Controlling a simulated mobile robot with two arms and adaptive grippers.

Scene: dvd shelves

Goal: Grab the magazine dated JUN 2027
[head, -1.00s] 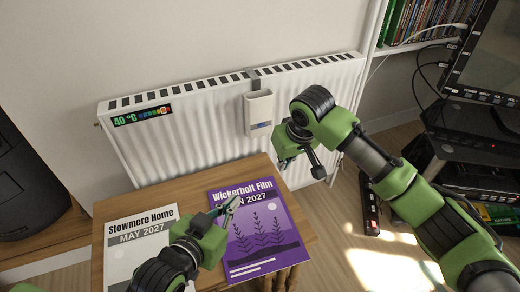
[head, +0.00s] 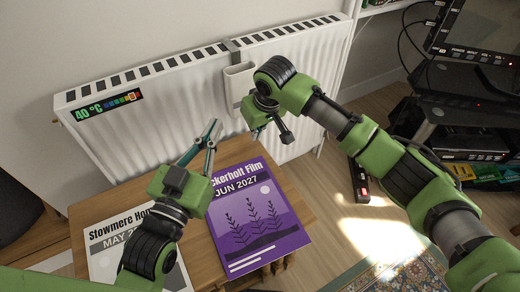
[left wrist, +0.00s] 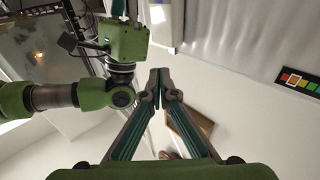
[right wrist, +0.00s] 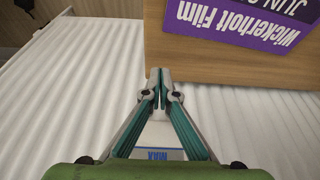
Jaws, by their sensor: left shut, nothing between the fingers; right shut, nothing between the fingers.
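The purple magazine (head: 262,228), headed Wickerholt Film and JUN 2027, lies flat on the wooden table (head: 195,265). Its title edge also shows upside down in the right wrist view (right wrist: 235,25). My left gripper (head: 212,130) is shut and empty, raised past the magazine's upper left corner, its fingers pointing toward the radiator; its wrist hides part of the title. In the left wrist view its fingertips (left wrist: 160,76) meet. My right gripper (right wrist: 160,77) is shut and empty, in front of the radiator beyond the table's far edge; its fingers are hardly visible in the head view.
A Stowmere Home magazine (head: 100,262), dated MAY, lies at the left, partly covered by my left arm. A white radiator (head: 150,120) with a hanging white holder (head: 238,82) stands behind the table. A TV stand (head: 460,115) is at the right, with open floor before it.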

